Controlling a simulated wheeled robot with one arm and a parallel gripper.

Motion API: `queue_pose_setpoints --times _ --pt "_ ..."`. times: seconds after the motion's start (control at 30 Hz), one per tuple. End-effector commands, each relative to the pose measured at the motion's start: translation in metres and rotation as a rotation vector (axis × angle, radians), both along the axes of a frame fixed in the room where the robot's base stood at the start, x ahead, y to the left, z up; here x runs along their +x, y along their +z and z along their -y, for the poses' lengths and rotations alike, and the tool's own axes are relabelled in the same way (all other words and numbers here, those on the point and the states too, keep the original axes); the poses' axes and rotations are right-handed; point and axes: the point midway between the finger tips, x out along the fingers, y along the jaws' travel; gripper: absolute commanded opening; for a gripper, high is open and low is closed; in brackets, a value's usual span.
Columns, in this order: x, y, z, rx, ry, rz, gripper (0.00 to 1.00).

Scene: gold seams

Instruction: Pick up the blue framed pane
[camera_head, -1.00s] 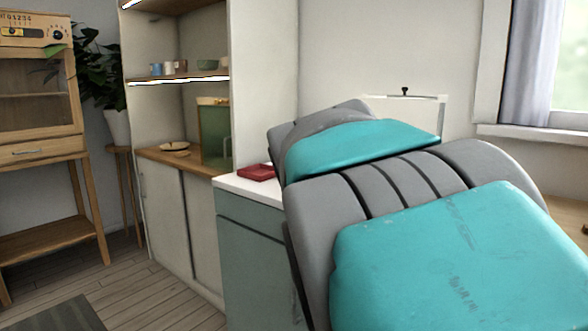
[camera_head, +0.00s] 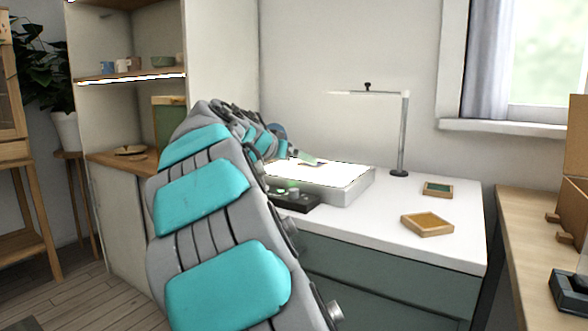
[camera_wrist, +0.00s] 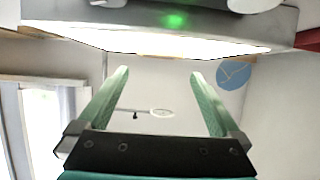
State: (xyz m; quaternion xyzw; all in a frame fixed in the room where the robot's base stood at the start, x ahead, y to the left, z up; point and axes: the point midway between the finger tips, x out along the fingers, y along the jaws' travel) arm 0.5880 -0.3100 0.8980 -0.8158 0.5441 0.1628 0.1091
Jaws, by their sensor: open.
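I see no blue pane in a frame. A round blue disc with thin pale lines (camera_wrist: 233,74) shows against the wall in the wrist view, beyond the right finger. Part of a blue round shape (camera_head: 279,130) shows behind my arm in the head view. My gripper (camera_wrist: 160,72) is open, its two green fingers apart with nothing between them. In the head view my arm reaches over the white counter, and its end (camera_head: 308,159) is small and partly hidden near the light box.
A glowing light box (camera_head: 350,190) stands on the white counter (camera_head: 385,250), with a black device (camera_head: 293,201) before it. A wood-framed green pane (camera_head: 437,188) and amber pane (camera_head: 427,224) lie right. A lamp (camera_head: 404,135) stands behind. A wooden table (camera_head: 520,235) is at right.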

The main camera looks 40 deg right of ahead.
Motion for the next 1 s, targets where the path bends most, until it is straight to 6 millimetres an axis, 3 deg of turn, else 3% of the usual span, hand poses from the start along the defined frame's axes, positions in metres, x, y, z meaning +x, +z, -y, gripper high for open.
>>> queue_pose_setpoints --times 0.67,0.9,1.0 --pt "0.026 -0.03 0.061 -0.001 -0.002 0.0 1.0" --pt "0.027 -0.03 0.064 -0.002 -0.002 0.0 1.0" --pt "0.027 -0.03 0.064 -0.002 -0.002 0.0 0.9"
